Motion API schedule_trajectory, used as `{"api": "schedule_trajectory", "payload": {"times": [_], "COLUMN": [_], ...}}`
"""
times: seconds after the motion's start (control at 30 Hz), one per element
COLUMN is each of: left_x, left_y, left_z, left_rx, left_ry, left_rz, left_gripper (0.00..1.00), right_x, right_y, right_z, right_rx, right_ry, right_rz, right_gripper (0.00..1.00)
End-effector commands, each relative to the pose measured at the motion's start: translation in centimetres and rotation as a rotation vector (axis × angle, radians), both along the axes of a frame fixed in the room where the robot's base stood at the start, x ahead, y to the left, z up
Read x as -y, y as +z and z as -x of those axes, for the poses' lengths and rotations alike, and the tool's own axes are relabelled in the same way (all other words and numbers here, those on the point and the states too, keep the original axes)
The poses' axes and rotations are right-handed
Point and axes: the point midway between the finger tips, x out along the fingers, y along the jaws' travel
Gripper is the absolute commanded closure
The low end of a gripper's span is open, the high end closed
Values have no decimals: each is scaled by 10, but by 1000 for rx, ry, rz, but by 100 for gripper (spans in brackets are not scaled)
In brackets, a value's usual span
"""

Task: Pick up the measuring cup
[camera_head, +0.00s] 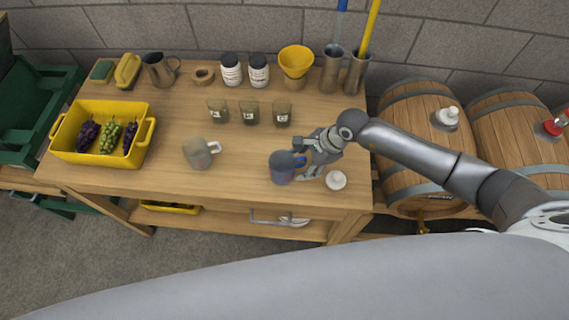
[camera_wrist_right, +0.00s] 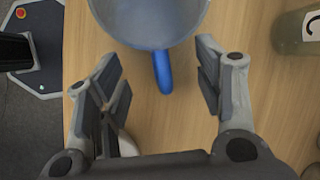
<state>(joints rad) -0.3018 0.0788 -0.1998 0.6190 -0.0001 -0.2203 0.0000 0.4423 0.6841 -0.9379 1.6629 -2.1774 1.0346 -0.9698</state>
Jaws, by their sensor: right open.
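A measuring cup with a blue handle (camera_head: 281,168) stands on the wooden table near its front edge. In the right wrist view its round body (camera_wrist_right: 150,20) is at the top, with the blue handle (camera_wrist_right: 163,72) pointing toward my gripper. My right gripper (camera_head: 304,160) is open at the right of the cup. In the right wrist view its two fingers (camera_wrist_right: 163,78) are on either side of the handle, with gaps on both sides. My left gripper is not in view.
A second, clear cup (camera_head: 199,153) stands to the left. A small white object (camera_head: 336,180) lies close to my right gripper. Several labelled jars (camera_head: 249,113) stand behind. A yellow crate (camera_head: 78,157) of grapes is at the left, barrels (camera_head: 417,110) at the right.

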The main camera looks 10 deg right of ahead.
Motion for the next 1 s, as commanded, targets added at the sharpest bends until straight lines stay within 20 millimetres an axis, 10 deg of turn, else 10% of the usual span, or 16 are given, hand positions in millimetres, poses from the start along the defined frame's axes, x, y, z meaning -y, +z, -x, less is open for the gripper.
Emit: {"api": "schedule_trajectory", "payload": {"times": [0.4, 0.87, 1.0], "left_x": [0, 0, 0], "left_y": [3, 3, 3], "left_z": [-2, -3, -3], "left_rx": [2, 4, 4], "left_ry": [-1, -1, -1], "left_rz": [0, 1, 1], "left_gripper": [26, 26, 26], "right_x": [-5, -4, -4], "right_y": [-12, -11, -12], "right_z": [-1, -1, -1], "right_rx": [-1, 0, -1], "right_ry": [1, 1, 1], "right_rz": [0, 0, 0], "right_gripper": [39, 98, 100]}}
